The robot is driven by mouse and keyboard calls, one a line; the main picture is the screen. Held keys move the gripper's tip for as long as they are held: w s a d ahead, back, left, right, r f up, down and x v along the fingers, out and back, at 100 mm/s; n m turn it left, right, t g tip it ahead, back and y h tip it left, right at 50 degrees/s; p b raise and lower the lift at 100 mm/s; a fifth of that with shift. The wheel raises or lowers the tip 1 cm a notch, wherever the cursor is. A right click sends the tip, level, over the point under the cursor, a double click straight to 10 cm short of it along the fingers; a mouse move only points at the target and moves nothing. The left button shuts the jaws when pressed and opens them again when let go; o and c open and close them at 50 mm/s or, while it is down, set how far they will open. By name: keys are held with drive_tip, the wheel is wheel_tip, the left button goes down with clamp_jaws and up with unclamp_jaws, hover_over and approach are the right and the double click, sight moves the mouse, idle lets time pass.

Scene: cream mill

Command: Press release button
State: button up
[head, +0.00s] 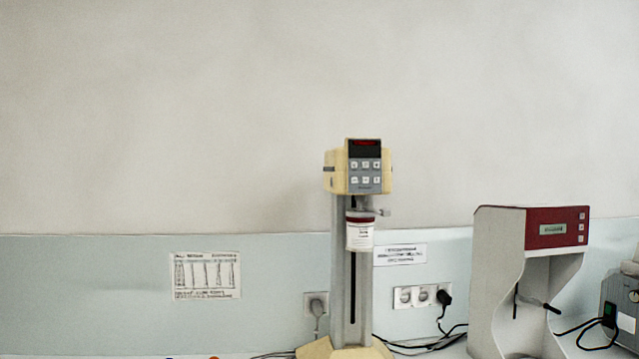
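The cream mill (331,172) is a cream-coloured head on a grey column (340,290), standing on a cream base at the bottom edge of the head view. Its front has a dark display with red digits and a grey keypad (365,172) with several small buttons. I cannot read which button is the release button. A white jar (359,235) with a label hangs upright under the mill head, beside a small grey lever. My gripper is not in view.
A grey machine with a red panel (557,228) stands to the right, with another grey device (621,300) at the right edge. Black cables (430,346) run along the counter. Sockets (415,296) and a paper chart (206,275) are on the wall.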

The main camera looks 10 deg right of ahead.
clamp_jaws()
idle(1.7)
